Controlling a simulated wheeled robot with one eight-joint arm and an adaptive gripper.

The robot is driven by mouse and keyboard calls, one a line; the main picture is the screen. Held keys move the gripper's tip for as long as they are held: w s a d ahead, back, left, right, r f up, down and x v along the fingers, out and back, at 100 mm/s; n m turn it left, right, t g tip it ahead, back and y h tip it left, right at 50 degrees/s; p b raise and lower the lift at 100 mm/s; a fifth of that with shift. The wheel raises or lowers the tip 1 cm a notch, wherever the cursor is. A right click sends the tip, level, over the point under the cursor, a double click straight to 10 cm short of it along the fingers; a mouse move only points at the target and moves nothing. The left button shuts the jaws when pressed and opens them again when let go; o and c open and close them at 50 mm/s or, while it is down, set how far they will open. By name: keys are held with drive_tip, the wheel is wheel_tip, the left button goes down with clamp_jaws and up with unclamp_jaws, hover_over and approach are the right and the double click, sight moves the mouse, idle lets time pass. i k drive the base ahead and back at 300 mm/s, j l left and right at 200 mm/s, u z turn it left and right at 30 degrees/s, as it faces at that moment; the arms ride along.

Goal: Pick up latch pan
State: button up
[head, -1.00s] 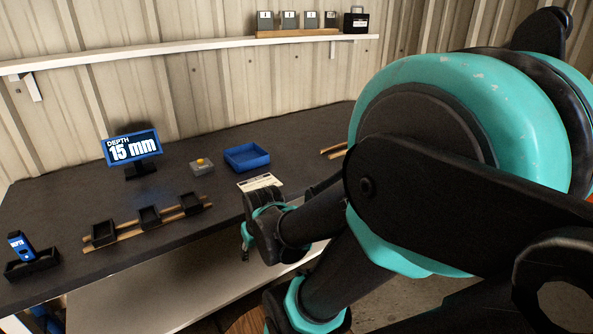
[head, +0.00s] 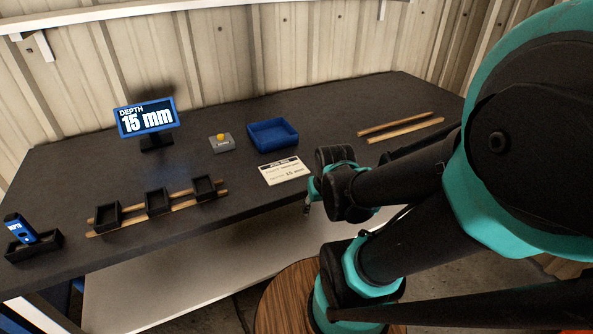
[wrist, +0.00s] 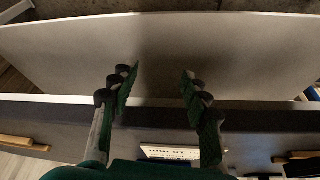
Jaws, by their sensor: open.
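Nothing in view is marked as the latch pan, and I cannot tell which piece it is. An open blue tray (head: 273,146) sits towards the back of the dark table. Three small black open boxes (head: 157,209) stand in a row on wooden rails at the front left. My gripper (head: 308,209) is at the table's front edge, right of the boxes and in front of the card. In the wrist view my gripper (wrist: 159,82) has its fingers wide apart with nothing between them, over the pale lower shelf (wrist: 155,50).
A white card (head: 284,171) lies before the blue tray. A grey box with a yellow button (head: 221,142) and a display reading "15 mm" (head: 146,118) stand left. A blue device (head: 20,229) rests in a black holder. Two bare wooden rails (head: 400,129) lie right.

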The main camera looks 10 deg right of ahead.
sight(107, 216)
drive_tip(key=u, duration=1.55)
